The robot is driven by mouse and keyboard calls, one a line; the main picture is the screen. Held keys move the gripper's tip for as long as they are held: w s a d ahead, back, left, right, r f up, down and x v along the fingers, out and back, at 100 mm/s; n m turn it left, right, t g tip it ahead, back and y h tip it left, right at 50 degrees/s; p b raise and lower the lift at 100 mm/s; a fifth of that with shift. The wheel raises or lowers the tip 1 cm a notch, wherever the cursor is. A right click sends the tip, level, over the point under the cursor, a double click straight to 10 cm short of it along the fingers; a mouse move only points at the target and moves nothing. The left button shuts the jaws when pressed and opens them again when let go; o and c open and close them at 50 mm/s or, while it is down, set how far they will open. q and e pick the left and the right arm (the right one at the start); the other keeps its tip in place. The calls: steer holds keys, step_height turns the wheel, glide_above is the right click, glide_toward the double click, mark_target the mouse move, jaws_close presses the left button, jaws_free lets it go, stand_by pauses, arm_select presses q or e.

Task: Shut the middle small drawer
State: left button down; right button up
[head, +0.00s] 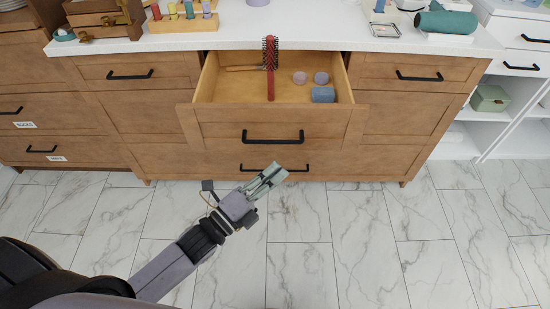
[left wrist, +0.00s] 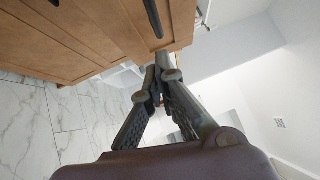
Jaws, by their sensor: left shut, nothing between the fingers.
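The middle small drawer (head: 240,124) of the wooden vanity stands pulled out below the white counter, with a black bar handle (head: 273,136) on its front. My left gripper (head: 272,173) is shut and empty, in front of the vanity and below the open drawer's handle in the head view. In the left wrist view its fingertips (left wrist: 160,75) meet, close to a wooden front with a black handle (left wrist: 153,17). My right gripper is not seen.
Small drawers left (head: 130,75) and right (head: 420,75) of the open one are shut. A wider drawer with a black handle lies below it. The counter (head: 300,32) holds bottles, a green item and small wooden boxes. The marble-tiled floor (head: 345,240) in front is clear.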

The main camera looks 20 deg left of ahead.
arm_select(q)
steer(key=w, duration=0.2)
steer(key=w+a, duration=0.1)
steer(key=w, duration=0.1)
steer(key=shift+r, duration=0.4)
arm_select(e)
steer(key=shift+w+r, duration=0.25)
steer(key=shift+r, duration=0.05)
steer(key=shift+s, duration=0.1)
